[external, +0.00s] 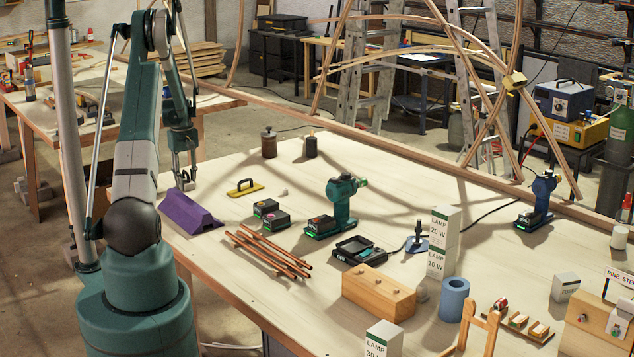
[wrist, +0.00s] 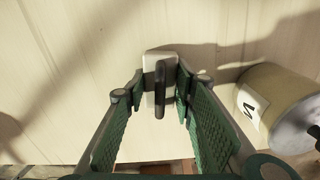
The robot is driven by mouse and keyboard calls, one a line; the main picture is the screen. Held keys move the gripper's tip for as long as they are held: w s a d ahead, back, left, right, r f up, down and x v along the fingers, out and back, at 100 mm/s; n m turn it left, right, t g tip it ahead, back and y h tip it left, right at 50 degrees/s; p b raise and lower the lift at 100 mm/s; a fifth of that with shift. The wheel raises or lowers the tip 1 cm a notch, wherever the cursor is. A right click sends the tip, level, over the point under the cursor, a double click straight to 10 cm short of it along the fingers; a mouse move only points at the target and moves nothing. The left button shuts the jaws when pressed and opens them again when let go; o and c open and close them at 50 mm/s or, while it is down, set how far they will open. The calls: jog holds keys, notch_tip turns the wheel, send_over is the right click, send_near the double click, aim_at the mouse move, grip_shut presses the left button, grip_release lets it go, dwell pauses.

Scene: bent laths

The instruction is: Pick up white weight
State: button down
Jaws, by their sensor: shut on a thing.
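The white weight (wrist: 149,68) is a pale block with a dark upright bar or handle along its middle, in the centre of the wrist view. My gripper (wrist: 160,90) has its green ribbed fingers on either side of it, shut on it. In the external view my gripper (external: 183,166) points down at the far left edge of the pale table, behind the purple wedge. The weight is hard to make out there among the fingers. Whether it touches the table top is not clear.
A tan tin (wrist: 275,105) with a white label is close on the right in the wrist view. The purple wedge (external: 188,213), a yellow float (external: 243,188) and a brown jar (external: 268,143) are nearest my gripper. Copper pipes (external: 268,252) and drills (external: 343,203) lie further right.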

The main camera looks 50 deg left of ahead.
aim_at(185, 171)
jog(key=shift+r, duration=0.15)
jog(key=shift+r, duration=4.9)
